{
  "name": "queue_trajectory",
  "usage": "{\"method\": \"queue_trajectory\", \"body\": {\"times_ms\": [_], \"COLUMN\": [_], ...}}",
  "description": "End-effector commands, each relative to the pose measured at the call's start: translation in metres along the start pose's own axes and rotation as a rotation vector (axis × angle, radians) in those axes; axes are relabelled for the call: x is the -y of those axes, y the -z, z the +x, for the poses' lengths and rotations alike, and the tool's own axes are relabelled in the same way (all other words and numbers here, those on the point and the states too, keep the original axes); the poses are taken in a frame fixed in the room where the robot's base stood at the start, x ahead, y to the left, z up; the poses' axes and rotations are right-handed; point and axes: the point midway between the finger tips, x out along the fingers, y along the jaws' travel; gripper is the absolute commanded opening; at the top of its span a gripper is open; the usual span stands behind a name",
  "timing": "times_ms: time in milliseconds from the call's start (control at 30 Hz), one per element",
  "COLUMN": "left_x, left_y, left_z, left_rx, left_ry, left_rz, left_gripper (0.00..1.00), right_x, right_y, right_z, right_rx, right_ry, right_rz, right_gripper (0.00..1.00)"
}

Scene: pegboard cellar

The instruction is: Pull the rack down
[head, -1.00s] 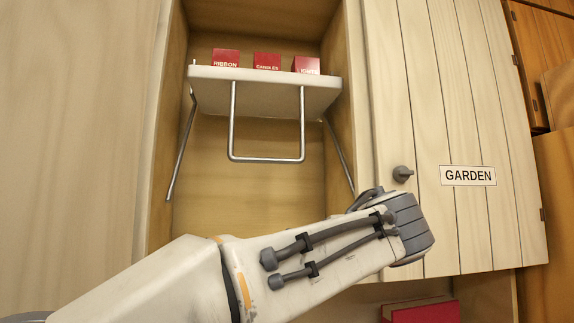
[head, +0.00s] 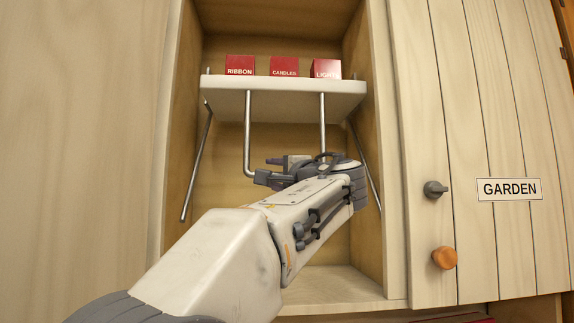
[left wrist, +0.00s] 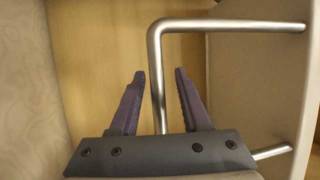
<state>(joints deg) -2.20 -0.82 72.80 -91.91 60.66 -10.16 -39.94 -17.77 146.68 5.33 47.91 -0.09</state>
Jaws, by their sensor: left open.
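The rack (head: 286,88) is a pale shelf high inside the open cabinet, with a U-shaped metal handle (head: 248,125) hanging below it. My left gripper (head: 264,168) is open at the handle's lower part, and my arm hides much of the crossbar. In the left wrist view, the handle's crossbar (left wrist: 158,100) runs between the spread dark fingers (left wrist: 160,72), with a gap seen on the right side. The rack's pale surface (left wrist: 255,80) fills the right of that view. My right gripper is not in view.
Red boxes labelled RIBBON (head: 240,66), CANDLES (head: 284,67) and LIGHTS (head: 326,69) stand on the rack. Metal side arms (head: 196,165) slope down from it.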

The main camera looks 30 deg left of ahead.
Motion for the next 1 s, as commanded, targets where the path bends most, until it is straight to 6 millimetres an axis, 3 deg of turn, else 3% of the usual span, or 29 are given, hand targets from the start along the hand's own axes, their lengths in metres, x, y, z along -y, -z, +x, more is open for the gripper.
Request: {"method": "queue_trajectory", "body": {"times_ms": [367, 500, 1000], "left_x": [-0.0013, -0.0011, -0.0012], "left_y": [0.0014, 0.0015, 0.0016], "left_z": [0.0067, 0.0065, 0.0063], "left_rx": [-0.003, -0.003, -0.003], "left_ry": [-0.001, -0.002, -0.002], "left_rz": [0.000, 0.000, 0.000], "left_gripper": [0.47, 0.00, 0.00], "right_x": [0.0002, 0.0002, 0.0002], "right_y": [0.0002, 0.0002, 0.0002], "right_z": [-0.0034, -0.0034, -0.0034], "right_rx": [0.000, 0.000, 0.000], "right_ry": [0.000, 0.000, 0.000], "right_rz": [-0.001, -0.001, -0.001], "right_gripper": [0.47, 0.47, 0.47]}}
